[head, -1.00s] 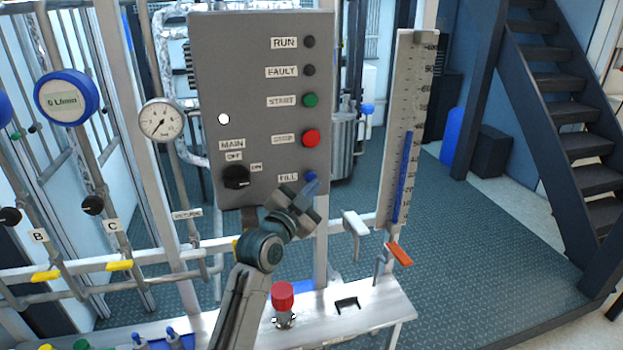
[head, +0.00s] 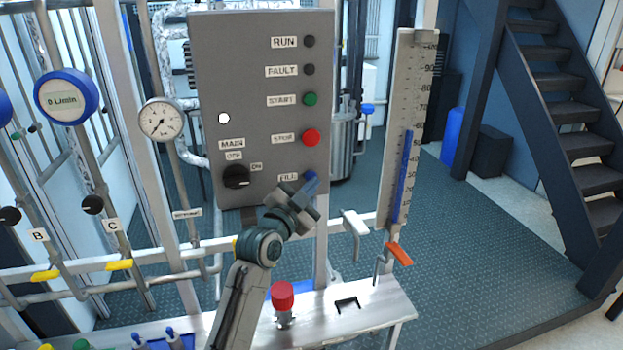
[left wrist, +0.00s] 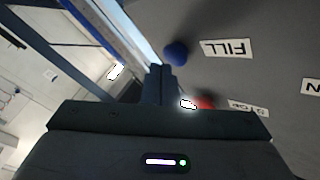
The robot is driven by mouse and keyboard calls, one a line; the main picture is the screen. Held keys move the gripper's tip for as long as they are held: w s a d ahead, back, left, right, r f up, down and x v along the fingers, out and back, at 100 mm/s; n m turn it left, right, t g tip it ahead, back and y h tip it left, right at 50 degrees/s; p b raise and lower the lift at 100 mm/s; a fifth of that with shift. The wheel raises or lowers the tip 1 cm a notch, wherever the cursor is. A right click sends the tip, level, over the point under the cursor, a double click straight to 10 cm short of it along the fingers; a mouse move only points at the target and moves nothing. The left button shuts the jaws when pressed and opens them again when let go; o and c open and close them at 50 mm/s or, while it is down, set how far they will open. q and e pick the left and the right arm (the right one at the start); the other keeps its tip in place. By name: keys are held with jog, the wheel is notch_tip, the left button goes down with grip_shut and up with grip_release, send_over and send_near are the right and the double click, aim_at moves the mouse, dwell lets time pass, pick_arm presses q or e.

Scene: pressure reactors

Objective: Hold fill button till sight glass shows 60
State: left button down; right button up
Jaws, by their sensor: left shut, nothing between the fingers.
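The blue fill button (head: 311,176) is at the lower right of the grey control panel (head: 262,60), beside its FILL label. My left gripper (head: 306,192) is shut and empty, its tip right at the button and partly covering it. In the left wrist view the blue button (left wrist: 176,52) is just past the closed fingertips (left wrist: 162,74); I cannot tell whether they touch. The sight glass (head: 408,110) stands upright right of the panel. Its blue column (head: 403,180) tops out between about 50 and 60. My right gripper is not in view.
The red stop button (head: 311,138) and green start button (head: 310,100) are above the fill button. A black main switch (head: 236,177) is at the left. An orange handle (head: 399,254) is below the sight glass. A red knob (head: 283,295) stands on the bench.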

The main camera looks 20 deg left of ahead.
pick_arm(q)
jog(key=shift+w+a, duration=0.3)
jog(key=shift+w, duration=0.1)
dwell(0.8)
jog(key=shift+s+d, duration=0.1)
dwell(0.4)
jog(key=shift+s+d, duration=0.4)
jog(key=shift+s, duration=0.25)
jog(key=shift+f, duration=0.1)
jog(key=s+d, duration=0.1)
jog(key=s, duration=0.1)
jog(key=s+d, duration=0.1)
jog(key=s, duration=0.1)
jog(key=shift+d+p, duration=0.35)
jog(key=shift+d, duration=0.05)
